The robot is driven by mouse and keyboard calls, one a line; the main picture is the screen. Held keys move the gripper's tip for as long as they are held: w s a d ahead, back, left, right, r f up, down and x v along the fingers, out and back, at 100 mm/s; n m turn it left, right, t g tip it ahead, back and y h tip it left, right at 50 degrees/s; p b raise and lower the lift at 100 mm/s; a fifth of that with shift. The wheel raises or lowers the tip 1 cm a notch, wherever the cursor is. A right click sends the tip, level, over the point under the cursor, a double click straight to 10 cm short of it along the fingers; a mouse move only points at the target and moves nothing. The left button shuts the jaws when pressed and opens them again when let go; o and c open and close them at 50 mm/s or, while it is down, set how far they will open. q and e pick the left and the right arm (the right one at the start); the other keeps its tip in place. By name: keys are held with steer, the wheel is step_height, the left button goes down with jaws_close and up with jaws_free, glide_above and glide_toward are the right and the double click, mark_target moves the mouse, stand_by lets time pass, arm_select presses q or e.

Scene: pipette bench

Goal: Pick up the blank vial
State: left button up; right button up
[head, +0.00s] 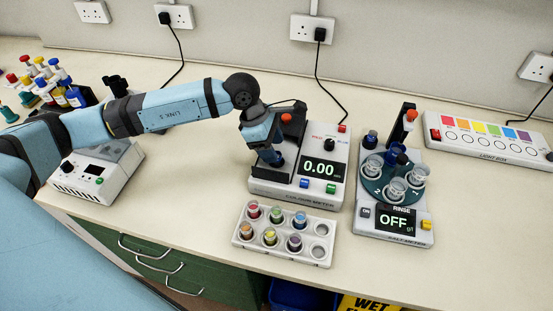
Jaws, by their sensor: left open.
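My left gripper (271,158) points down over the left part of the colour meter (320,198), whose display reads 0.00. It is open, and its fingertips are small and dark against the meter. I cannot make out a blank vial; the gripper hides the spot of the meter beneath it. A white vial rack (242,241) in front of the meter holds several vials with coloured contents, and its two right-hand holes look empty. My right gripper is not in view.
A salt meter (366,230) reading OFF, with several clear cups on a round plate, stands right of the colour meter. A light box (490,137) lies at the back right. Open bench lies between.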

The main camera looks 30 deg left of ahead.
arm_select(q)
steer(key=shift+x, duration=1.55)
steer(key=c, duration=1)
steer(key=shift+r, duration=0.15)
